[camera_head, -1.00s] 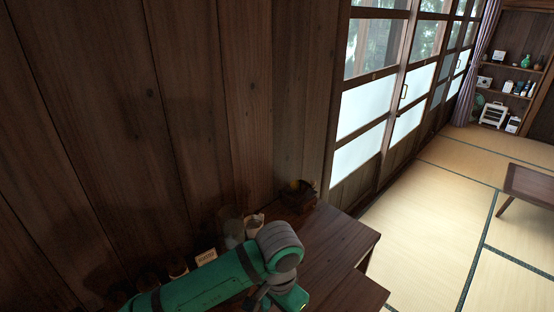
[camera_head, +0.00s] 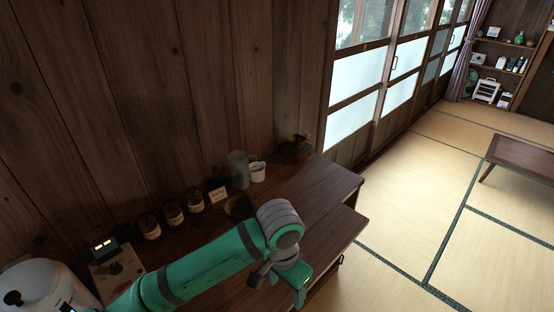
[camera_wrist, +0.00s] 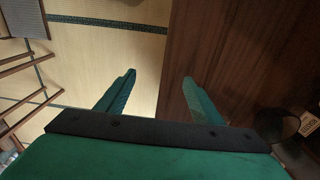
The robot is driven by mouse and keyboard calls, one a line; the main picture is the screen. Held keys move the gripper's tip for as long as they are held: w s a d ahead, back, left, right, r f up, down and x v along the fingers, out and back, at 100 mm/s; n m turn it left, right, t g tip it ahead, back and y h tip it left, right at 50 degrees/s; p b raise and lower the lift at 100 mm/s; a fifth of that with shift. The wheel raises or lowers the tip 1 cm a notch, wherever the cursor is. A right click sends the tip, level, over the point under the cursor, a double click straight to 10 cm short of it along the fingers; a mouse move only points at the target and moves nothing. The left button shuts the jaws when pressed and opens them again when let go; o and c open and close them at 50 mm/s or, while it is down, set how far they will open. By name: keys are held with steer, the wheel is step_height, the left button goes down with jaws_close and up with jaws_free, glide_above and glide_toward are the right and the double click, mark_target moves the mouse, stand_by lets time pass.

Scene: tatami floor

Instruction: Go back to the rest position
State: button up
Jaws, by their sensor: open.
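My gripper (camera_wrist: 158,84) is open and empty in the wrist view, with its two green fingers apart. Between and beyond the fingers show the tatami floor and the edge of the dark wooden cabinet (camera_wrist: 230,60). In the head view my green arm reaches across the cabinet top (camera_head: 318,185), bent at a grey joint, with the hand end over the lower front step. The fingertips are not clear there. Nothing is held.
Along the wall stand a glass pitcher (camera_head: 238,170), a white mug (camera_head: 257,171), several dark jars (camera_head: 172,213), a small label card (camera_head: 218,194) and a dark round bowl (camera_head: 239,207). A white cooker (camera_head: 45,285) and a scale (camera_head: 117,272) stand at left. Open tatami lies right, before a low table (camera_head: 520,157).

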steer(key=w+d+r+n+t+h, duration=0.15)
steer(key=d+r+h, duration=0.25)
steer(key=d, duration=0.5)
steer(key=w+d+r+n+t+h, duration=0.1)
steer(key=w+d+r+t+h, duration=0.2)
steer(key=d, duration=0.5)
steer(key=w+d+r+n+t+h, duration=0.1)
steer(key=d+r+t+h, duration=0.25)
steer(key=d+h, duration=0.4)
steer(key=s+a+f+n+t+y, duration=0.8)
steer(key=s+a+f+n+y, duration=0.35)
steer(key=a+f, duration=0.45)
steer(key=s+a+f+m+y, duration=0.1)
steer(key=s+a, duration=0.4)
steer(key=s, duration=0.5)
steer(key=s+a+f+m+y, duration=0.2)
steer(key=s+a+m, duration=0.2)
steer(key=s, duration=0.7)
steer(key=shift+a+f+m+g+y, duration=0.3)
steer(key=shift+a+m+g+y, duration=0.1)
steer(key=shift+a, duration=0.4)
